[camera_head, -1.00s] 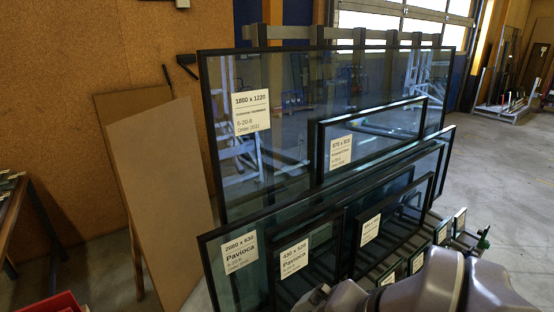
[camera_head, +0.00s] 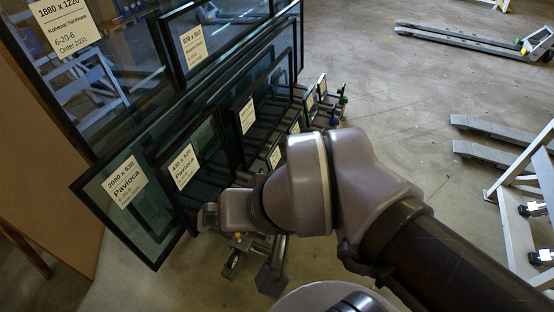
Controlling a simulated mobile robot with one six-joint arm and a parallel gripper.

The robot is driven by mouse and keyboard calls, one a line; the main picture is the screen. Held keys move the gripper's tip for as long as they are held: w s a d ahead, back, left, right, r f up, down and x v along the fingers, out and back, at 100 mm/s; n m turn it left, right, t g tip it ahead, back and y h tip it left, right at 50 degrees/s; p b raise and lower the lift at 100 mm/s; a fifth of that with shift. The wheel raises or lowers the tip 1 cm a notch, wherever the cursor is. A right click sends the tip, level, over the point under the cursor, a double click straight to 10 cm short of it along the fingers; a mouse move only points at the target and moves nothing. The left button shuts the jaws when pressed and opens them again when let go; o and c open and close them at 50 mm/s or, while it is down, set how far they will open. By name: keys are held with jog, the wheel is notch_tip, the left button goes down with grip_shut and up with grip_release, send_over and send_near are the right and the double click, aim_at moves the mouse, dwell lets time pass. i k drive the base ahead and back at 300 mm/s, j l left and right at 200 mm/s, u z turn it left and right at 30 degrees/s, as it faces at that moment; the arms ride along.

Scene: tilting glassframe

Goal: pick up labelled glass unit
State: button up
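Several dark-framed glass units with white labels lean in a rack. A long unit marked 2080 x 630 Pavioca (camera_head: 150,217) is at the left front. A smaller 430 x 520 Pavioca unit (camera_head: 207,148) leans before it, with another labelled unit (camera_head: 268,97) to its right. A large 1880 x 1220 unit (camera_head: 112,75) and an 870 x 810 unit (camera_head: 228,32) stand behind. Small labelled units (camera_head: 275,157) sit at the front right, partly hidden by my arm. My arm's end is low before the 430 x 520 unit; I cannot make out gripper fingers or contact.
A brown board (camera_head: 50,200) leans at the left. The rack's metal foot (camera_head: 238,255) shows beneath my arm. A white frame (camera_head: 520,185) and grey rails (camera_head: 485,140) are on the right. The concrete floor (camera_head: 390,95) is open between rack and rails.

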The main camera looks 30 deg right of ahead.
aim_at(276, 157)
jog(key=u, duration=2.7)
jog(key=k+z, duration=0.1)
jog(key=z, duration=3.4)
jog(key=i+l+u, duration=0.35)
jog(key=i+l, duration=0.15)
jog(key=i+l+u, duration=0.35)
jog(key=i+l, duration=0.2)
jog(key=l, duration=0.15)
jog(key=i+l+u, duration=0.35)
jog(key=l, duration=0.4)
jog(key=i+l+u, duration=0.2)
jog(key=l, duration=0.25)
